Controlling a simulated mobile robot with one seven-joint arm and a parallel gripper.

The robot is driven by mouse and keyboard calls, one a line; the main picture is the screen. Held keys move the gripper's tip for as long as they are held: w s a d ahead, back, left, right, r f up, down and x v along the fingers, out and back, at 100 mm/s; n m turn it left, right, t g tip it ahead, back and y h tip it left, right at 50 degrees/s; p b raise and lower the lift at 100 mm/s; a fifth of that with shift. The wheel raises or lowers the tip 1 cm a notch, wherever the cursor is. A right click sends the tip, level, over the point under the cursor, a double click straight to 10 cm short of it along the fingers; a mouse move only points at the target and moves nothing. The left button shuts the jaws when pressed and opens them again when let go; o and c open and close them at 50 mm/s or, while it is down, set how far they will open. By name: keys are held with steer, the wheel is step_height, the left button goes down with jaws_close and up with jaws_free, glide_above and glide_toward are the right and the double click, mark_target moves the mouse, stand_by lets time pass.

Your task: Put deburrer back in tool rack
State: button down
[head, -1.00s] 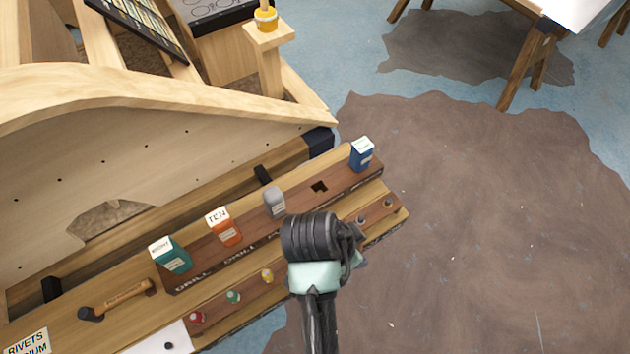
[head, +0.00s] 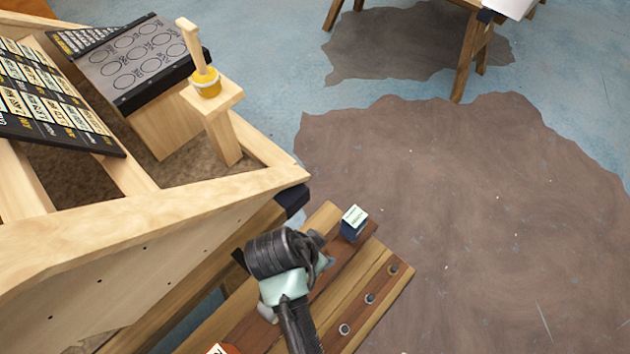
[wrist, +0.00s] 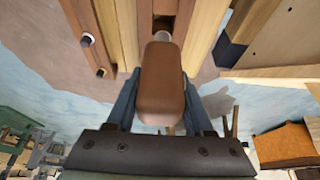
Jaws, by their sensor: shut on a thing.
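In the wrist view, my gripper (wrist: 160,95) is shut on a brown rounded handle, which I take for the deburrer (wrist: 160,75).
Several round pegs (head: 370,298) line the rack's front strip. The wooden bodyframe (head: 150,245) rises close on the left. An orange-red piece (head: 222,349) shows at the bottom edge. Floor at right is open.

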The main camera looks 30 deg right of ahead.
steer(key=shift+f, duration=2.8)
steer(key=shift+f, duration=0.3)
steer(key=shift+c, duration=1.4)
jaws_free()
